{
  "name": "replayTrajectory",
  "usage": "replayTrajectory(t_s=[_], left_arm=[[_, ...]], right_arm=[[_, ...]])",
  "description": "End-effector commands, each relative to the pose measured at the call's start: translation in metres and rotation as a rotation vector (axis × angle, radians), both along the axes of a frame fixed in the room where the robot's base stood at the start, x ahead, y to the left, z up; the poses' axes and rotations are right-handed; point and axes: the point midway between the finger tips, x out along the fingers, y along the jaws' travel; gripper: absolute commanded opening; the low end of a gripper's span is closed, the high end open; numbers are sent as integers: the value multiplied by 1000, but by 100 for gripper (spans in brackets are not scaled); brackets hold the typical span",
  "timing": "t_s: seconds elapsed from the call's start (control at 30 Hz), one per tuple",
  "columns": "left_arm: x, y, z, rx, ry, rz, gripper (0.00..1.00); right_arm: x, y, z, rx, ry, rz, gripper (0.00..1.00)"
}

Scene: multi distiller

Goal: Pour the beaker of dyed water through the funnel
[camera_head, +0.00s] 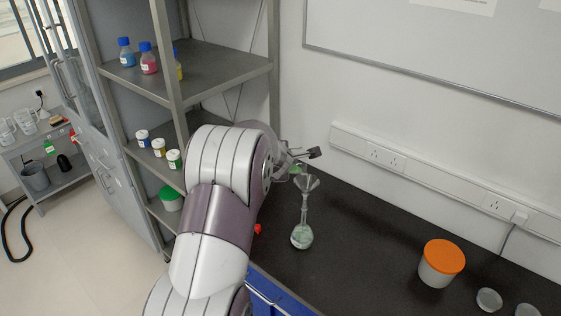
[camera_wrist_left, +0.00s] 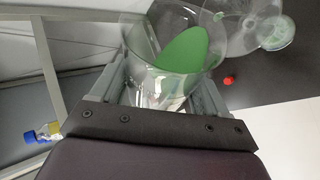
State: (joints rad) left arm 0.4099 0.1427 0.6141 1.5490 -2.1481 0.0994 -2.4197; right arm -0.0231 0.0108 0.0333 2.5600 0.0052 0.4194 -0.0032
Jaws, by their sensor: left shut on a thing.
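My left gripper (camera_head: 303,158) is shut on a clear glass beaker (camera_wrist_left: 160,85), which shows between its fingers in the left wrist view. Green liquid (camera_wrist_left: 188,52) is in the beaker, and its surface looks slanted against the glass. In the head view my arm mostly hides the beaker; a bit of green shows beside the clear funnel (camera_head: 307,184). The funnel stands upright in the neck of a round-bottomed flask (camera_head: 302,237) on the dark bench. The flask holds some pale greenish liquid. Funnel and flask also show in the left wrist view, at the upper right. My right gripper is out of view.
A white tub with an orange lid (camera_head: 443,258) and small clear dishes (camera_head: 489,299) stand on the bench at the right. A small red object (camera_head: 257,229) lies left of the flask. A metal shelf (camera_head: 200,75) with bottles and jars stands at the left.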

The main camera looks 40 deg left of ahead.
Motion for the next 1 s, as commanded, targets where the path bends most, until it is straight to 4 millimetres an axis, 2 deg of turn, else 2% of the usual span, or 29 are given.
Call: replayTrajectory(t_s=[1.0], left_arm=[[0,-1,3,28,7,0,39]], right_arm=[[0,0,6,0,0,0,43]])
